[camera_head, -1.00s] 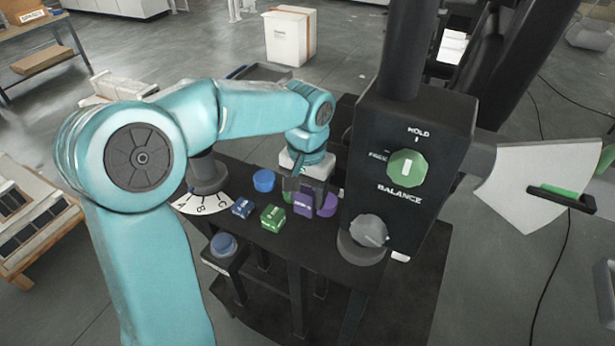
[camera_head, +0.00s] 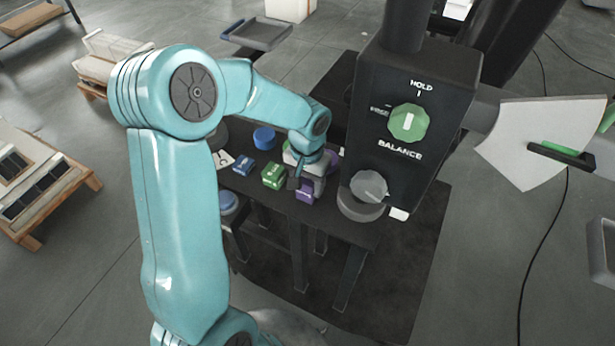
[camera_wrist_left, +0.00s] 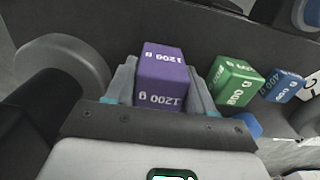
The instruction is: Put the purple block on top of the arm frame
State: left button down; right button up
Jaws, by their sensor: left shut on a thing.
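The purple block (camera_head: 305,191), marked 1200 g, is held between the fingers of my left gripper (camera_head: 308,180) near the front edge of the dark table. In the left wrist view, the purple block (camera_wrist_left: 162,75) has one grey finger on each side. I cannot tell its height above the table. A dark column with HOLD and BALANCE markings (camera_head: 415,130) stands to the right, with an arm (camera_head: 485,108) leading right to a pale plate. I cannot tell which part is the arm frame. My right gripper is not in view.
A green block (camera_head: 274,176), a blue block (camera_head: 242,165) and a blue round piece (camera_head: 264,138) are left of my gripper. A green bar on a black bracket (camera_head: 562,154) crosses the pale plate. Open floor lies at the front right.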

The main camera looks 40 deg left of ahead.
pick_arm(q)
jog(key=shift+r, duration=0.1)
jog(key=shift+c, duration=2)
grip_release()
jog(key=shift+f, duration=0.25)
jog(key=shift+r, duration=0.1)
notch_tip(320, 180, up, 12)
jog(key=shift+s, duration=0.1)
